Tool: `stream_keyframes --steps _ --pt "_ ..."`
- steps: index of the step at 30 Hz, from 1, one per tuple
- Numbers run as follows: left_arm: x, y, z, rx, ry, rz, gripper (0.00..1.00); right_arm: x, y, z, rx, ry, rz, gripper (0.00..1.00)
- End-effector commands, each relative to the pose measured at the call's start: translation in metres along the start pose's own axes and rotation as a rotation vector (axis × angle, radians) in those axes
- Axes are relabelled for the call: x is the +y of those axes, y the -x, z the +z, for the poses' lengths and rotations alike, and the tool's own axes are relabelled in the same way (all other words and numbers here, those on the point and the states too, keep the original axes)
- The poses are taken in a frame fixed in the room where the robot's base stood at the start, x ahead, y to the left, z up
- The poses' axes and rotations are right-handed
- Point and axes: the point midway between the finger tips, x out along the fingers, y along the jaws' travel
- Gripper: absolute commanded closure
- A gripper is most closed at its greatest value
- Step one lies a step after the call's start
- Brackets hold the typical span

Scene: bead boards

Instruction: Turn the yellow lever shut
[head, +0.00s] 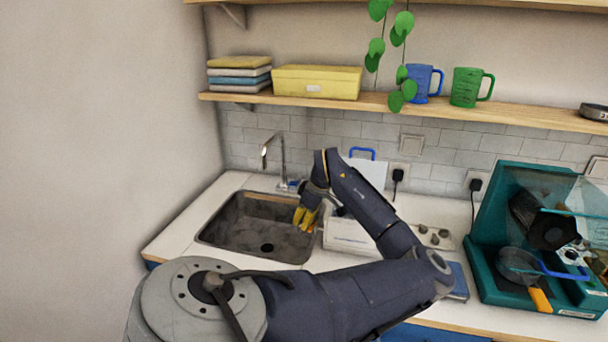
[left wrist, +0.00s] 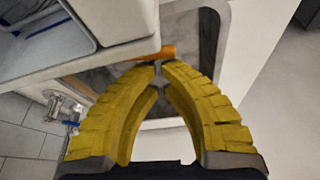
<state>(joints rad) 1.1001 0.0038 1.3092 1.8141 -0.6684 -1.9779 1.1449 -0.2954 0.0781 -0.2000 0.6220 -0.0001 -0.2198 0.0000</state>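My left gripper (head: 306,228) has yellow fingers and hangs over the right side of the sink, pointing down. In the left wrist view its fingertips (left wrist: 161,64) come together, with an orange bar-like thing (left wrist: 150,53) just beyond them. I cannot tell whether the tips touch it or what it is. I cannot make out a yellow lever for certain in either view. A metal tap (head: 280,150) stands behind the sink, with small blue parts at its base. My right gripper is not in view.
The dark sink (head: 215,238) is empty where visible. A white box-like thing (head: 350,240) stands just right of the gripper, with a white board (head: 371,172) behind it. A teal case (head: 482,270) is at the right. A shelf (head: 500,114) runs above.

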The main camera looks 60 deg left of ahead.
Motion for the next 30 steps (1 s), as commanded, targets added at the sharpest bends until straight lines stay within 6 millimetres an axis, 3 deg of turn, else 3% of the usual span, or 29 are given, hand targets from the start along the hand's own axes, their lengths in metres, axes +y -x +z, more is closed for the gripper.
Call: stream_keyframes --steps 21,30 --pt "0.012 0.003 0.008 -0.002 -0.005 0.004 1.00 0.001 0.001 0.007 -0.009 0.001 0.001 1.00" --pt "0.013 -0.006 -0.018 -0.001 -0.005 0.003 1.00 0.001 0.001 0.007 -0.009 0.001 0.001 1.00"
